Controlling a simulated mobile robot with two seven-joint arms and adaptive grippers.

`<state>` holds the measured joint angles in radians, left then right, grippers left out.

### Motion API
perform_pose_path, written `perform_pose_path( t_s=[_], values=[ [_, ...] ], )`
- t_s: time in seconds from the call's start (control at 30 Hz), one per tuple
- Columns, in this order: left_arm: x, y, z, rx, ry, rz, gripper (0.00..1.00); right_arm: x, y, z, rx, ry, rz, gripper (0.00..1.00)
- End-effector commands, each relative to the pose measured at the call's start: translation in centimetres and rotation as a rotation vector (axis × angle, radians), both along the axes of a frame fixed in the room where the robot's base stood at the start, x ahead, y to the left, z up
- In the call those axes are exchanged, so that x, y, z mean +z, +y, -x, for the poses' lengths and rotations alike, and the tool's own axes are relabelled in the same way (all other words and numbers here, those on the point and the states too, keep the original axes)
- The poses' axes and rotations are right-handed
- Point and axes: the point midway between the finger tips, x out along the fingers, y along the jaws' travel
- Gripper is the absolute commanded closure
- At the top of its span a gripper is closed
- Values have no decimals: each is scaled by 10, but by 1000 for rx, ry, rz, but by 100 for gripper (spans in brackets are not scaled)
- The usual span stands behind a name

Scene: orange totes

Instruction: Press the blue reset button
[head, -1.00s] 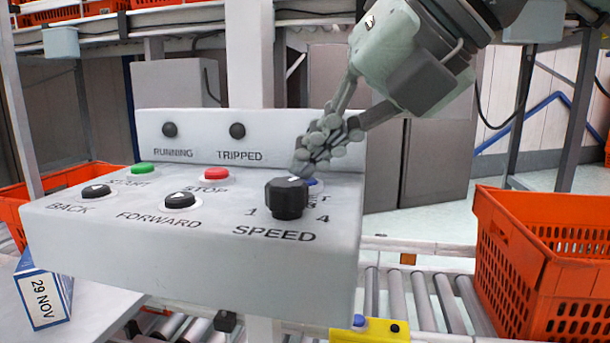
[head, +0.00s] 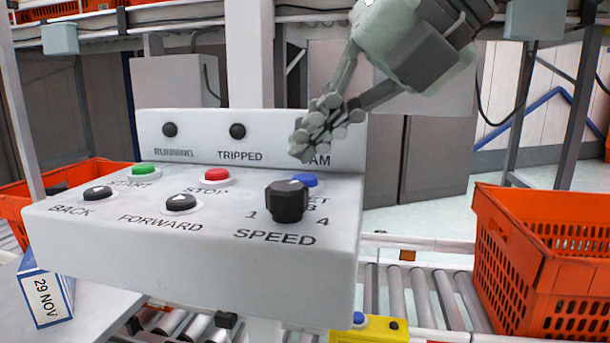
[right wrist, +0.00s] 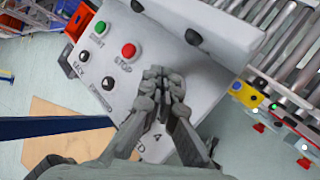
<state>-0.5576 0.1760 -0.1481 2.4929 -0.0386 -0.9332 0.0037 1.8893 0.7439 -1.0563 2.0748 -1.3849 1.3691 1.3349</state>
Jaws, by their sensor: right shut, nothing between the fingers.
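The blue reset button (head: 305,180) sits on the sloped top of the grey control panel (head: 150,235), just behind the black speed knob (head: 287,201). The knob hides part of its label. My right gripper (head: 298,153) is shut and empty, with its fingertips a little above and behind the blue button, apart from it. In the right wrist view the shut fingers (right wrist: 160,75) reach over the panel and the blue button is hidden. My left gripper is not in view.
Green start (head: 144,169), red stop (head: 216,175), back (head: 97,193) and forward (head: 180,203) buttons share the panel. The upright back plate with dark lamps (head: 237,131) stands close behind the fingers. An orange tote (head: 515,265) is at right.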

Motion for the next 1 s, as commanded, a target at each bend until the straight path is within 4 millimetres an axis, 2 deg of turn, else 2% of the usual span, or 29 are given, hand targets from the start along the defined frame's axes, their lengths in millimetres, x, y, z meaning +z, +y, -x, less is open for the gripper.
perform_pose_path(
  t_s=[0.43,1.0],
  values=[
    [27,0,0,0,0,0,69,45,0,0,1,0,-1,100],
    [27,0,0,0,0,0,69,47,0,0,0,0,0,100]
  ],
)
